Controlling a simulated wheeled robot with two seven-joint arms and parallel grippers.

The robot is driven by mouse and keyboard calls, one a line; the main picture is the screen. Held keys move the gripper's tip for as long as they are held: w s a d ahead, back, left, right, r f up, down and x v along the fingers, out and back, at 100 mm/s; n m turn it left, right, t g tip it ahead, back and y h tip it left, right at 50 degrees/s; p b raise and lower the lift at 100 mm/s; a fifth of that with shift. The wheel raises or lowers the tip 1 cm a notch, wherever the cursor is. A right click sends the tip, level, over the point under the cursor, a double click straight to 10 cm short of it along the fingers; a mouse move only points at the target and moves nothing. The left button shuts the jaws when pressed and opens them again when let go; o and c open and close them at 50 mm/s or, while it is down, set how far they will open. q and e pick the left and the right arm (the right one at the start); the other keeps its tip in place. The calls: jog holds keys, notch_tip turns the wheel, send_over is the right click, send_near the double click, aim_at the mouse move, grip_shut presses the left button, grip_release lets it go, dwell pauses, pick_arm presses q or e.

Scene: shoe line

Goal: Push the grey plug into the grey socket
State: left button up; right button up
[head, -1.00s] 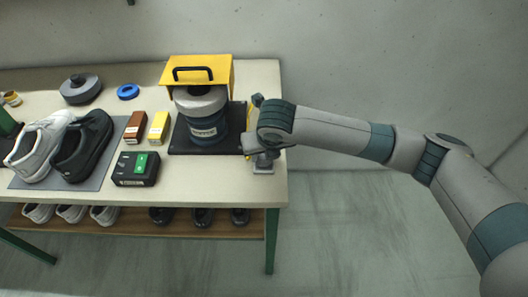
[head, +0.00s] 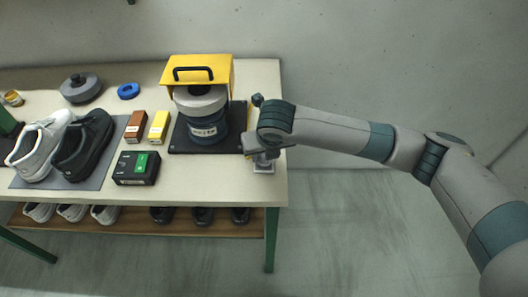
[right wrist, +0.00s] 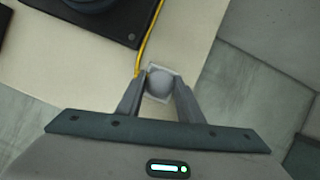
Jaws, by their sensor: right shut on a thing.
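My right gripper (head: 262,153) is at the right end of the table, pointing down. In the right wrist view its two fingers (right wrist: 160,92) are closed on a rounded grey plug (right wrist: 160,83). A yellow cord (right wrist: 149,40) runs beside the left finger, up toward the black base plate. A pale grey square edge, which looks like the grey socket (right wrist: 174,69), shows around the plug. In the head view the grey socket (head: 263,168) shows just below the gripper, near the table edge. The fingers hide the contact, so I cannot tell how deep the plug sits. My left gripper is not in view.
A yellow-hooded machine (head: 203,75) stands on a black plate (head: 180,143) left of my gripper. Brown (head: 136,126) and yellow (head: 159,126) boxes, a black-green device (head: 136,168) and a mat with shoes (head: 115,165) lie further left. Right of the table is open floor.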

dwell(0.3)
jog(key=shift+f, duration=0.6)
dwell(0.5)
jog(key=o, duration=1.1)
jog(key=shift+o, duration=0.2)
jog(key=shift+r, duration=0.1)
jog(key=b+v, duration=0.3)
jog(key=v, duration=1.4)
jog(key=shift+s, duration=0.2)
